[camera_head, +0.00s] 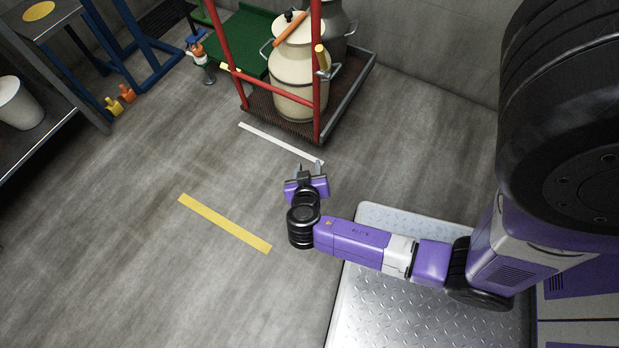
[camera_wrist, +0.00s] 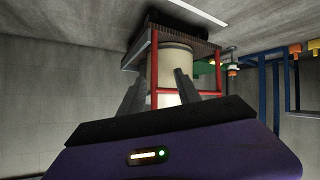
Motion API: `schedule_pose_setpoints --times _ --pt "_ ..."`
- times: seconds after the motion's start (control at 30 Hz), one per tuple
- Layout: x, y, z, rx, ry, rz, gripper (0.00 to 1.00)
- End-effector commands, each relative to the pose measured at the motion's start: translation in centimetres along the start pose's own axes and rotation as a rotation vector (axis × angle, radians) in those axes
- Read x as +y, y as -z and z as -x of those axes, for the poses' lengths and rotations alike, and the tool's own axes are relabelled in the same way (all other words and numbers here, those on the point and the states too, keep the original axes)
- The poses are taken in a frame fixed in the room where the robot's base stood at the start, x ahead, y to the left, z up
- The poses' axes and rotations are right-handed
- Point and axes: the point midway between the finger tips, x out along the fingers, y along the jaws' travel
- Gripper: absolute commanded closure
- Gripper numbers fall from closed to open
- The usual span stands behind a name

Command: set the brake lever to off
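A cart with a red upright frame (camera_head: 318,110) stands at the top middle of the head view, carrying a cream can (camera_head: 298,80) and a grey can behind it. An orange bar (camera_head: 290,30) crosses in front of the cream can's top. A short yellow grip (camera_head: 322,58) sits on the right red post. I cannot tell which of these is the brake lever, nor its setting. My gripper (camera_head: 309,166) is open and empty, in front of the cart and apart from it. In the wrist view, my gripper (camera_wrist: 161,75) has its fingers apart, with the cart beyond.
A green platform (camera_head: 240,42) with a small orange-topped fitting (camera_head: 196,48) lies left of the cart. A blue frame (camera_head: 150,50) and a shelf with a white bucket (camera_head: 18,104) stand at the left. White (camera_head: 280,143) and yellow (camera_head: 225,223) floor strips mark open floor.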

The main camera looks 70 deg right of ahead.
Motion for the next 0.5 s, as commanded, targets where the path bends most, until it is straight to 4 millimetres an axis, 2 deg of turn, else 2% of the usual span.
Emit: schedule_pose_setpoints --times 0.03,0.2,0.5 --pt "0.0 -1.1 0.1 -0.015 0.03 0.024 0.6" --pt "-0.4 -3.0 0.9 -0.05 0.116 0.083 0.6" --pt "-0.7 -3.9 1.6 -0.068 0.171 0.115 0.6"
